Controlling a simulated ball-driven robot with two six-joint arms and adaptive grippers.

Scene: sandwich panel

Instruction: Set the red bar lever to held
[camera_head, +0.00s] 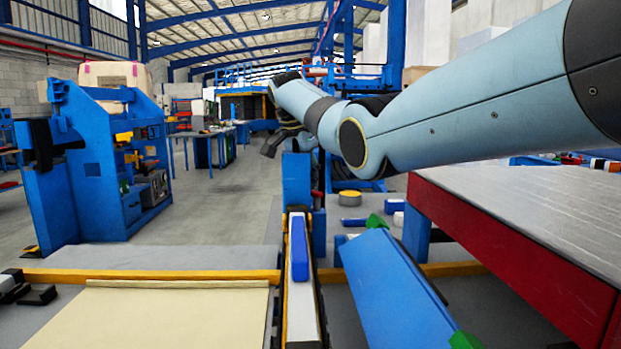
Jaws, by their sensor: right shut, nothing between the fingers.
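I cannot clearly make out a red bar lever in the head view. My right arm comes in from the right, and my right gripper (269,149) is at its far end, near the top of a blue post (297,180). The gripper is small, dark and shut, with nothing seen in it. Whether it touches anything there cannot be told. A blue bar (299,248) lies along a pale rail in front of the post. A dark part at the lower left edge looks like my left gripper (24,290); its jaws are unclear.
A tilted blue beam (392,292) with green ends is right of the rail. A red-sided table (520,265) fills the right.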

